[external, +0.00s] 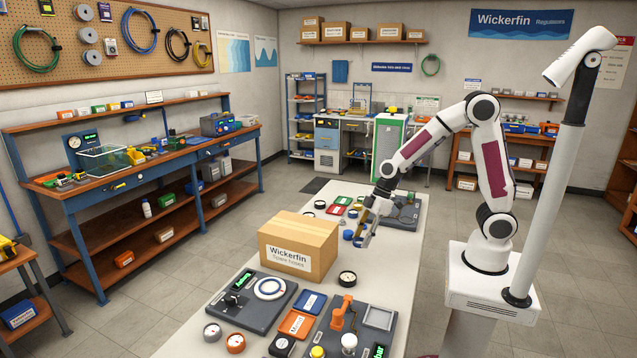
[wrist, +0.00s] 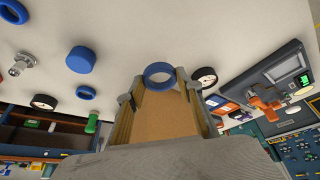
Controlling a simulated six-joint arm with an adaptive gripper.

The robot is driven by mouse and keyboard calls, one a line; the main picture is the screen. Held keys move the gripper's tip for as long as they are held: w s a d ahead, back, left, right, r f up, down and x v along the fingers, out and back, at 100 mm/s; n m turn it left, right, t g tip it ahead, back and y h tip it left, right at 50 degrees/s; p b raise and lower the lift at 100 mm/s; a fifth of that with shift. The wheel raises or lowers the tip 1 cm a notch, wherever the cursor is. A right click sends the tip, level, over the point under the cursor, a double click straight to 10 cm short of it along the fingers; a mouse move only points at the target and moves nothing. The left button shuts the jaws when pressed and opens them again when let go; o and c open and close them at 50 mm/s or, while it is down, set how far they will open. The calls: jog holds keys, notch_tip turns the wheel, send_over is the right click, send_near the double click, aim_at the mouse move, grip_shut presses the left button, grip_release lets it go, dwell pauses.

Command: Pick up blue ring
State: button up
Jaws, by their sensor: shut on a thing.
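A blue ring (wrist: 160,66) sits between the two fingertips of my gripper (wrist: 158,88) in the wrist view. My gripper is shut on it, with the ring's opening showing. In the external view my gripper (external: 366,236) is over the white bench, to the right of the cardboard box. A small blue shape (external: 358,242) shows at its fingertips there. Another, smaller blue ring (wrist: 86,92) lies on the bench in the wrist view, and part of a further blue ring (wrist: 14,12) shows at the top left corner.
A cardboard box (external: 298,247) stands close to my gripper. A solid blue cap (wrist: 81,59), a metal fitting (wrist: 21,64) and dark-rimmed gauges (wrist: 44,101) are on the bench. Regulator panels (external: 253,302) and coloured trays (external: 306,301) fill the near end.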

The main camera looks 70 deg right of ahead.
jog(key=shift+r, duration=1.8)
jog(key=m, duration=0.1)
jog(key=w+d+m, duration=0.1)
jog(key=m, duration=0.1)
jog(key=shift+d+f+t+h, duration=0.15)
jog(key=shift+d+t+h, duration=0.1)
jog(key=shift+t+h, duration=0.05)
jog(key=d+f+m+h, duration=0.1)
jog(key=d+m, duration=0.1)
jog(key=d, duration=0.1)
jog(key=w+d+f+m, duration=0.1)
jog(key=d+f+m, duration=0.1)
jog(key=d, duration=0.1)
jog(key=d+f+m+h, duration=0.1)
jog(key=d+m, duration=0.1)
jog(key=d, duration=0.2)
jog(key=shift+w+f+t+h, duration=0.3)
jog(key=shift+f+t, duration=0.05)
jog(key=shift+t, duration=0.05)
jog(key=shift+a, duration=0.1)
